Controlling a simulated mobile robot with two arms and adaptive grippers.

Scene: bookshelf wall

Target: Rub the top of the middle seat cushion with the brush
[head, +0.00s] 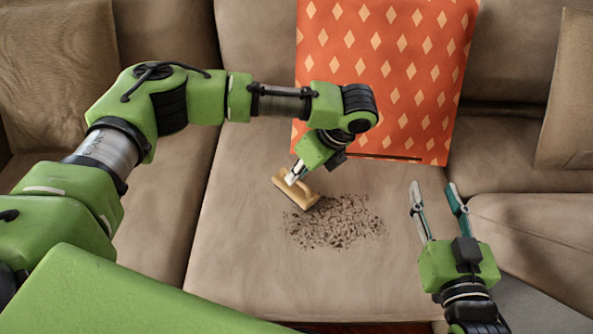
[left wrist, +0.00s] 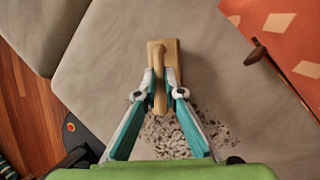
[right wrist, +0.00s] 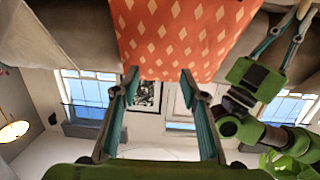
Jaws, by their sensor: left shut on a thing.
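The middle seat cushion (head: 250,270) is a beige sofa seat with a patch of dark crumbs (head: 335,222) on its top. My left gripper (head: 295,177) is shut on the handle of a tan wooden brush (head: 290,192). The brush is at the left edge of the crumb patch, low over the cushion; I cannot tell if it touches. In the left wrist view the fingers (left wrist: 160,88) close on the brush handle, and the brush block (left wrist: 172,55) shows beyond them. My right gripper (head: 437,198) is open and empty above the right part of the middle cushion.
An orange pillow with pale diamonds (head: 385,70) leans on the backrest behind the crumbs. Beige pillows stand at the left (head: 58,70) and right (head: 570,95). A small brown peg-like thing (left wrist: 256,52) shows near the orange pillow. The front of the middle cushion is clear.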

